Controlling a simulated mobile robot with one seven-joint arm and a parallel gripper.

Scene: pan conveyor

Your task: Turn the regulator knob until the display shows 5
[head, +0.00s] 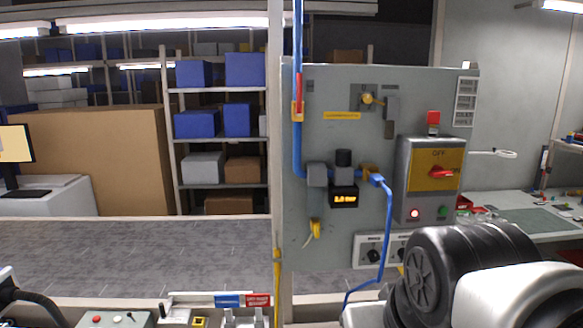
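The regulator knob (343,157) is a black upright cylinder on the grey panel (320,95), right of centre in the head view. Below it sits a small black display (344,198) with glowing orange digits; they are too small to read surely, perhaps 2.0 bar. Grey regulator housing stands at the left of the knob. My gripper is not in view; only black and white links of my arm show at the lower right, and nothing is seen touching the knob.
A blue hose (388,235) runs down from the regulator's right side. A grey switch box (418,205) with a red rotary switch (442,172) and lit red lamp is at the right. The space before the knob looks clear.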

